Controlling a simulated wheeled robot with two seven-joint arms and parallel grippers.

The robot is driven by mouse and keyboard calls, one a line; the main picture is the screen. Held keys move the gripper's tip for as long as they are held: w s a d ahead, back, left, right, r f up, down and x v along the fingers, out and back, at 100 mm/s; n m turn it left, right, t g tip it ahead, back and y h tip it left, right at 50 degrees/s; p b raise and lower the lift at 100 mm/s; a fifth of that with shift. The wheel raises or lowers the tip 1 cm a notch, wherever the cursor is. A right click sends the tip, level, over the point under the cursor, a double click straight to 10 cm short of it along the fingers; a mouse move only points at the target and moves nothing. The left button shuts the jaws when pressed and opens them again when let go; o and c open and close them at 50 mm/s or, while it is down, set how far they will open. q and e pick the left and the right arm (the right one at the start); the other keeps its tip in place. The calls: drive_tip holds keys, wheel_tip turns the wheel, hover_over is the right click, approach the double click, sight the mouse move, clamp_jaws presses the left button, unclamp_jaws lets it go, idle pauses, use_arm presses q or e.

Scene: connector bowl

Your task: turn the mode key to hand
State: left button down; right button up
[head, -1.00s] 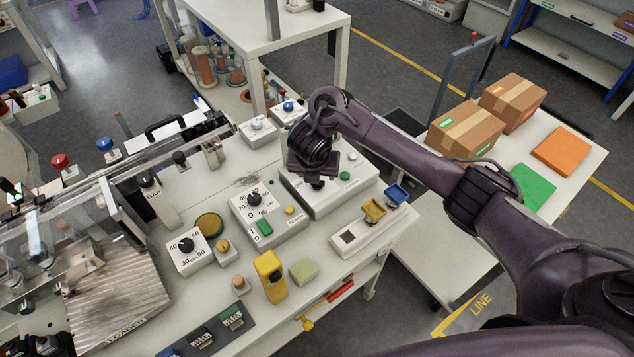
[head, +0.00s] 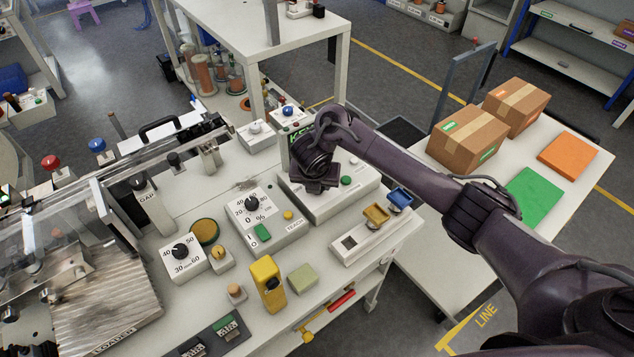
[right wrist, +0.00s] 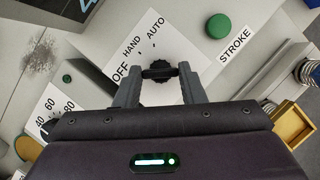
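The mode key (right wrist: 160,71) is a black knob with a crossbar on a white plate in the right wrist view. The labels OFF, HAND and AUTO fan out on its left and above. Its bar lies roughly level in the picture, its left end toward OFF. My right gripper (right wrist: 160,76) has a finger on each side of the key, seemingly with small gaps; contact is hard to judge. In the head view my right gripper (head: 317,188) is low over the white key panel (head: 330,207) and hides the key. My left gripper is not in view.
A green STROKE button (right wrist: 219,26) sits near the key. A TEACH box (head: 268,232) with a dial stands left of the panel. A tray with yellow and blue parts (head: 376,216) is in front. Cartons (head: 467,140) stand on the right table.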

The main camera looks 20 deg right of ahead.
drive_tip(key=c, duration=0.3)
drive_tip(key=shift+a+r+m+p, duration=0.15)
drive_tip(key=shift+m+p, duration=0.25)
drive_tip(key=shift+p, duration=0.35)
drive_tip(key=shift+c, duration=0.2)
drive_tip(key=m+g+h+p, duration=0.1)
drive_tip(key=m+p, duration=0.1)
drive_tip(key=p, duration=0.1)
drive_tip(key=shift+r+m+p, duration=0.1)
drive_tip(key=shift+m+p, duration=0.2)
drive_tip(key=shift+m, duration=0.1)
drive_tip(key=shift+w+a+m+g+h+p, duration=0.1)
drive_tip(key=shift+m+g+h+p, duration=0.25)
drive_tip(key=shift+m+p, duration=0.75)
drive_tip(key=shift+w+f+m+g+p, duration=0.15)
drive_tip(key=shift+m+g+p, duration=0.1)
drive_tip(key=shift+m, duration=0.45)
drive_tip(key=shift+s+f+m+g+p, duration=0.1)
drive_tip(key=shift+m+g+p, duration=0.1)
drive_tip(key=shift+m, duration=0.5)
drive_tip(key=shift+h, duration=0.25)
drive_tip(key=o, duration=1)
